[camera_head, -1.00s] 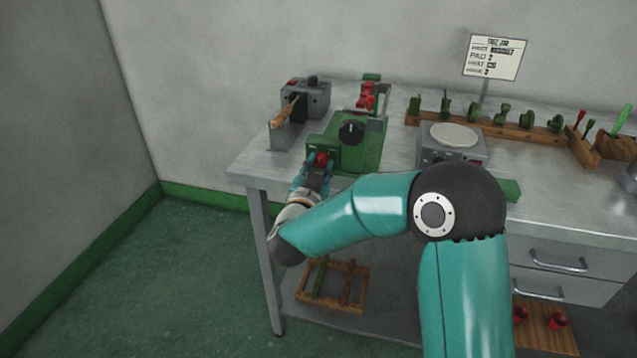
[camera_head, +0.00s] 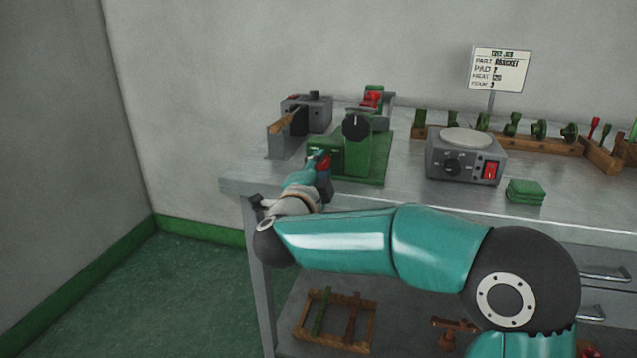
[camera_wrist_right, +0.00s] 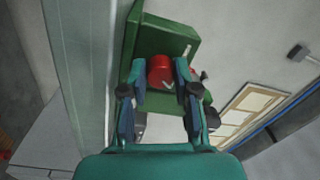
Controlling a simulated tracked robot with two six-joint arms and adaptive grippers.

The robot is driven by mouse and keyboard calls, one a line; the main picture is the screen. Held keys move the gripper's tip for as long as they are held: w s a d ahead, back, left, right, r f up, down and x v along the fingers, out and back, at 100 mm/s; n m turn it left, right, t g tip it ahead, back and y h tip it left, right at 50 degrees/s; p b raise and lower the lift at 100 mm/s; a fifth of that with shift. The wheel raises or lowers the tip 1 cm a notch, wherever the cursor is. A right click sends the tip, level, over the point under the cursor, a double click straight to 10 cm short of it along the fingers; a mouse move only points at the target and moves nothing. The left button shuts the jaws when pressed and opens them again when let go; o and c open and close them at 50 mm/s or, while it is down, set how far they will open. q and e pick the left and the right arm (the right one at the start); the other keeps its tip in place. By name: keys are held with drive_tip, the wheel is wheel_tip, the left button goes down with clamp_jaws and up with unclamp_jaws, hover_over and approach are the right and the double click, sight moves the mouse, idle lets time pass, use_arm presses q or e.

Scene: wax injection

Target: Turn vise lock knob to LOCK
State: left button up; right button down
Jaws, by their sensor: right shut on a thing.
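The green vise (camera_head: 376,160) stands near the left front edge of the bench. A red knob (camera_head: 324,165) sits on its front. My right gripper (camera_head: 319,161) is at this knob, reaching in from the front edge. In the right wrist view the red knob (camera_wrist_right: 159,69) lies between the two fingers of the gripper (camera_wrist_right: 160,80), which is shut on it, against the green vise face (camera_wrist_right: 168,38). A short pale mark shows on the knob. Lock lettering cannot be read. My left gripper is not in view.
A black dial (camera_head: 356,127) tops the green vise. A grey device with a wooden handle (camera_head: 281,123) stands to its left. A grey heater (camera_head: 465,156) with a red switch and green pads (camera_head: 525,191) are to the right. A wooden rack (camera_head: 475,130) lines the back.

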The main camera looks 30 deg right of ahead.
drive_tip(key=shift+f+m+b, duration=0.2)
drive_tip(key=shift+m+b, duration=0.45)
drive_tip(key=shift+m, duration=0.25)
drive_tip(key=c, duration=0.9)
unclamp_jaws()
drive_tip(key=shift+s, duration=0.1)
drive_tip(key=shift+o, duration=0.2)
